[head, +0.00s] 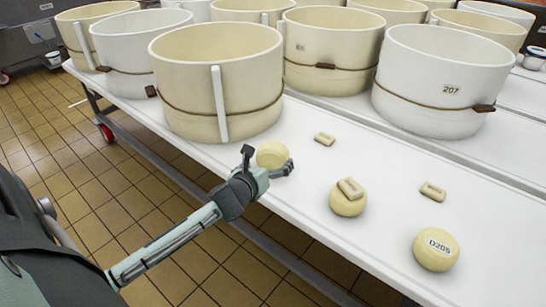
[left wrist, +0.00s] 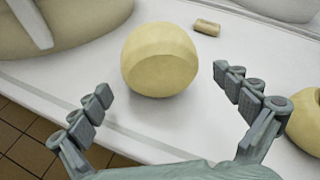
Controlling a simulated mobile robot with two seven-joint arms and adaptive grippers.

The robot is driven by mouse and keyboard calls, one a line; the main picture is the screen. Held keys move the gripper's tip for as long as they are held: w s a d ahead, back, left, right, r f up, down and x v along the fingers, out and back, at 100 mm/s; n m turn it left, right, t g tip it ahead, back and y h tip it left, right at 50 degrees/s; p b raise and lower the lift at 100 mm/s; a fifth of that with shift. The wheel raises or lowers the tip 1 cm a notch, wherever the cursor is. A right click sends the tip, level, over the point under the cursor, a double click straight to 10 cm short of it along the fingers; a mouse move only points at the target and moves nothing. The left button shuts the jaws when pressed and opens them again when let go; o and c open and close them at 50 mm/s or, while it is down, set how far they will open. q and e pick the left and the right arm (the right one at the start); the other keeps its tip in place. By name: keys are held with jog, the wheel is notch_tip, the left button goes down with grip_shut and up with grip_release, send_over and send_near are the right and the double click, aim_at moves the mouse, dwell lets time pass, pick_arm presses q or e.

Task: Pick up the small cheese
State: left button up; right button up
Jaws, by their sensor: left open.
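A round pale-yellow cheese (head: 272,154) sits on the white table (head: 300,185) near its front edge. In the left wrist view this cheese (left wrist: 160,60) is just beyond the fingertips, centred between them. My left gripper (head: 267,160) is open, its fingers spread on either side of the near part of the cheese, with nothing held. Two more round cheeses stand to the right: one (head: 347,206) with a small beige block (head: 350,187) on top, and one labelled D205 (head: 436,252). Part of one shows at the right edge of the left wrist view (left wrist: 309,122). My right gripper is not in view.
A large cream vat (head: 200,85) stands close behind the cheese, with several more vats behind it, one labelled 207 (head: 440,80). Small beige blocks lie on the table, one (head: 324,139) behind the cheese and one (head: 432,191) farther right. Tiled floor lies before the table.

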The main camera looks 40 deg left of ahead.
aim_at(271, 150)
pick_arm(q)
jog(key=x, duration=0.3)
jog(key=shift+d, duration=0.1)
jog(key=shift+w+f, duration=0.2)
jog(key=shift+w, duration=0.2)
jog(key=c, duration=1.7)
jog(key=shift+r, duration=0.35)
notch_tip(271, 150, up, 4)
jog(key=shift+f+p, duration=0.1)
jog(key=shift+p, duration=0.3)
jog(key=s+a+r+p, duration=0.1)
jog(key=s+a+r, duration=0.5)
jog(key=s, duration=0.4)
jog(key=shift+a+r, duration=0.15)
jog(key=shift+r, duration=0.15)
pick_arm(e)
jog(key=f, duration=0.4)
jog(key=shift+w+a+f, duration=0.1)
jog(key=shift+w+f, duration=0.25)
pick_arm(q)
jog(key=shift+w, duration=0.1)
